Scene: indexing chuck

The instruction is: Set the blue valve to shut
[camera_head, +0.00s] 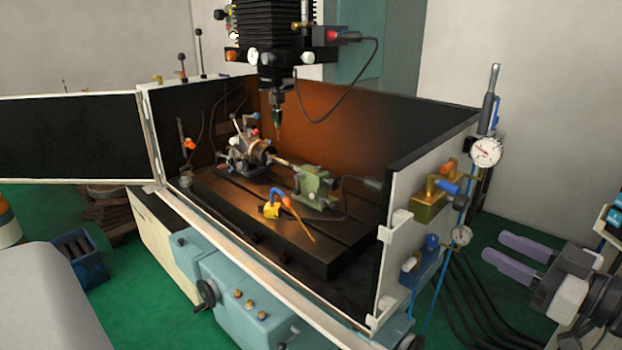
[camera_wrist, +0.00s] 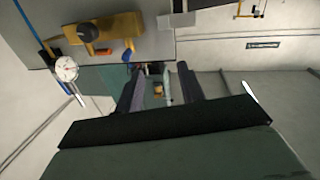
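The blue valve handle (camera_head: 448,187) is a short blue lever on a brass block (camera_head: 430,205) on the outer right wall of the machine enclosure. In the wrist view the handle (camera_wrist: 127,55) shows small beside the brass block (camera_wrist: 120,24). I cannot tell its set position. A blue fitting (camera_head: 420,262) sits lower on the same wall; I cannot tell for sure which one the task names. My gripper (camera_head: 497,248) has two purple fingers spread apart with nothing between them. It is right of the wall, apart from both. Its fingers also show in the wrist view (camera_wrist: 160,85).
A dial gauge (camera_head: 486,152) stands right of the brass block and a smaller gauge (camera_head: 461,235) below it. An orange knob (camera_head: 449,167) is just above the blue handle. Black hoses (camera_head: 480,297) hang below.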

